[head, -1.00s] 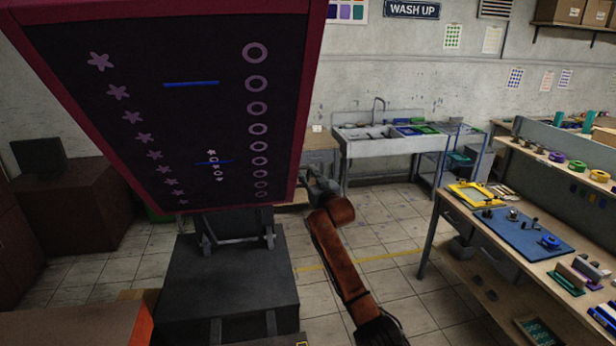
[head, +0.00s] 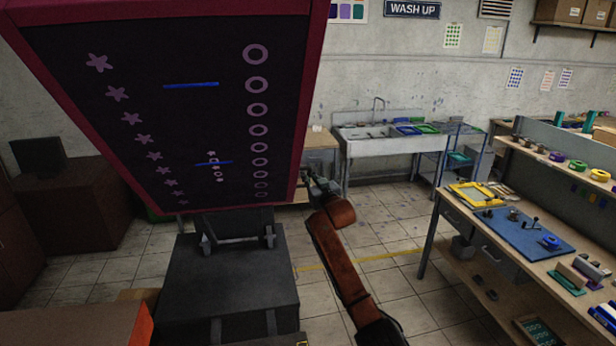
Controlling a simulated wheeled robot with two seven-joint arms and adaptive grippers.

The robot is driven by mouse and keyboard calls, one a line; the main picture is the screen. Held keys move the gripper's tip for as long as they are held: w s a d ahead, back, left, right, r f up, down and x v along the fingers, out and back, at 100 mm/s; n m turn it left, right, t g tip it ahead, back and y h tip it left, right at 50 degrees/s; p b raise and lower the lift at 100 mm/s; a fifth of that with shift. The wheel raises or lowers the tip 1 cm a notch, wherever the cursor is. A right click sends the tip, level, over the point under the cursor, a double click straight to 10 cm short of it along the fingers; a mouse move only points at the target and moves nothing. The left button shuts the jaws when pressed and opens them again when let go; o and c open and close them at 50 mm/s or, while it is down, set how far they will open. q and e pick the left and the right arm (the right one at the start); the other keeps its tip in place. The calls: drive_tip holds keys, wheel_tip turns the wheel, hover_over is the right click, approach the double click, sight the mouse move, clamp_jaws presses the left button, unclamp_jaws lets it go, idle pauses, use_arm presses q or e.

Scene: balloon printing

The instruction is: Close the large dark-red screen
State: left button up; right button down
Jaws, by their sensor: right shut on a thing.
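The large dark-red screen (head: 309,100) stands raised and tilted over a dark grey machine base (head: 228,285) in the head view. Its dark mesh carries pale stars, rings and blue bars. My right gripper (head: 309,190), on an orange-brown arm, is at the screen's lower right corner. It is shut on the screen's edge there, though its fingertips are partly hidden and small. My left gripper is not in view.
A workbench (head: 461,222) with a blue mat and small tools stands at the right. A sink (head: 390,146) is at the back wall. A brown cabinet (head: 80,225) stands at the left. Tiled floor is clear between the base and the bench.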

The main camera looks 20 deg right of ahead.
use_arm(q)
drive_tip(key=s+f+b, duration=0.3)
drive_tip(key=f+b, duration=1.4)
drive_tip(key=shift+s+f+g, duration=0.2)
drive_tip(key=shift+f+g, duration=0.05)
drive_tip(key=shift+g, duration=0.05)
use_arm(e)
drive_tip(key=s+a+f+t, duration=0.1)
drive_tip(key=s+f+t, duration=0.1)
drive_tip(key=s+f, duration=0.9)
drive_tip(key=s+a+f+n+t, duration=0.1)
drive_tip(key=s+a+f+t, duration=0.1)
drive_tip(key=s+f, duration=0.9)
wheel_tip(320, 180, down, 4)
drive_tip(key=shift+r+t+y, duration=0.1)
drive_tip(key=shift+t+y, duration=0.2)
drive_tip(key=shift+t, duration=0.4)
drive_tip(key=c, duration=2)
unclamp_jaws()
drive_tip(key=shift+d, duration=0.1)
drive_tip(key=shift+o, duration=0.2)
drive_tip(key=v, duration=1.2)
drive_tip(key=shift+c, duration=0.6)
